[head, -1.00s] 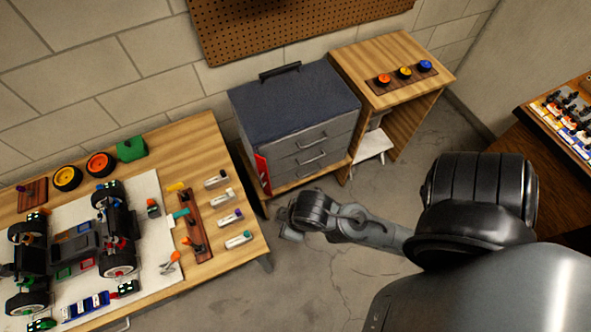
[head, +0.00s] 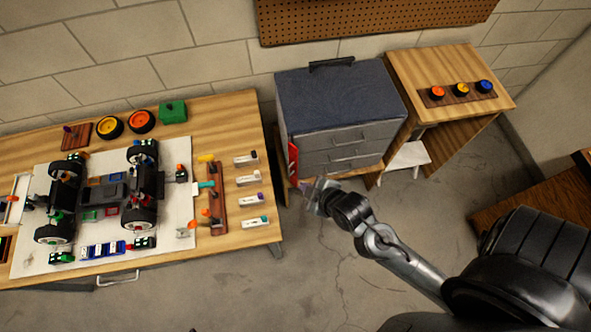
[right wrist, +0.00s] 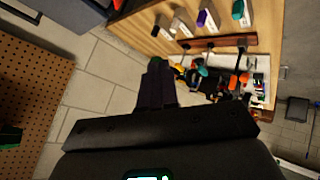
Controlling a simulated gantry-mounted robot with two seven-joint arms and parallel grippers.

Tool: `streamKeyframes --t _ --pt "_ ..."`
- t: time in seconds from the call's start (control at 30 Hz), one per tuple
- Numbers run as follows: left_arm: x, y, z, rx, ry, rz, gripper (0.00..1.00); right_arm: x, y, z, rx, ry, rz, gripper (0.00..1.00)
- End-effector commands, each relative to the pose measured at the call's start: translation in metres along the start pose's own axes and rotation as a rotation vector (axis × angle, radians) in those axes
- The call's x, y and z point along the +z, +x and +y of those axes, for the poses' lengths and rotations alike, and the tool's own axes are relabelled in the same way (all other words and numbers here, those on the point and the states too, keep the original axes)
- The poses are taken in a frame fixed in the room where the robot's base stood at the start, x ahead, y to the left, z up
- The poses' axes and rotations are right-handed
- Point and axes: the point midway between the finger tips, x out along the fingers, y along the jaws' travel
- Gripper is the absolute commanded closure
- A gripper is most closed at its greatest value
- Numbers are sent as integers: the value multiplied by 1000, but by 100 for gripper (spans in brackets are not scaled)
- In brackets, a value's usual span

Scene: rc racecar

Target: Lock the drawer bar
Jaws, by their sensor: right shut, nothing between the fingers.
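The dark blue-grey drawer cabinet (head: 340,100) stands against the wall right of the long workbench, its drawers looking closed. The red drawer bar (head: 293,160) stands along the cabinet's front left edge, and the drawer fronts (head: 345,150) are uncovered. My right gripper (head: 312,190) is just below and right of the bar in the head view; I cannot tell whether they touch. In the right wrist view its fingers (right wrist: 157,80) are shut with nothing between them. A corner of the cabinet (right wrist: 48,10) shows at the top left there. My left gripper is not in view.
The workbench (head: 235,110) on the left carries an RC car (head: 100,195), wheels and a tool rack (head: 217,200). A small wooden table (head: 440,65) with three coloured discs stands right of the cabinet. The floor (head: 330,270) in front is clear.

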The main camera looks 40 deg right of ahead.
Motion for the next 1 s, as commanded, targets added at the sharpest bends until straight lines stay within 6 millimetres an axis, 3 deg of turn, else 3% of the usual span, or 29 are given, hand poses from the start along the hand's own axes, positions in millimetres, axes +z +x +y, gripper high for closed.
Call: streamKeyframes --t 0.03,0.1,0.27,0.43,0.73,1.0 --pt "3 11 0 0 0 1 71 10 20 1 58 -41 20 100" --pt "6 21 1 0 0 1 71 20 40 7 154 -111 42 100" --pt "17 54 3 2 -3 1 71 54 87 15 397 -278 30 100" --pt "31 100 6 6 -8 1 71 96 132 10 652 -470 -63 100" --pt "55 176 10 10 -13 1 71 144 195 -27 897 -654 -223 100" --pt "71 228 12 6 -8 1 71 155 249 -61 908 -636 -238 100"
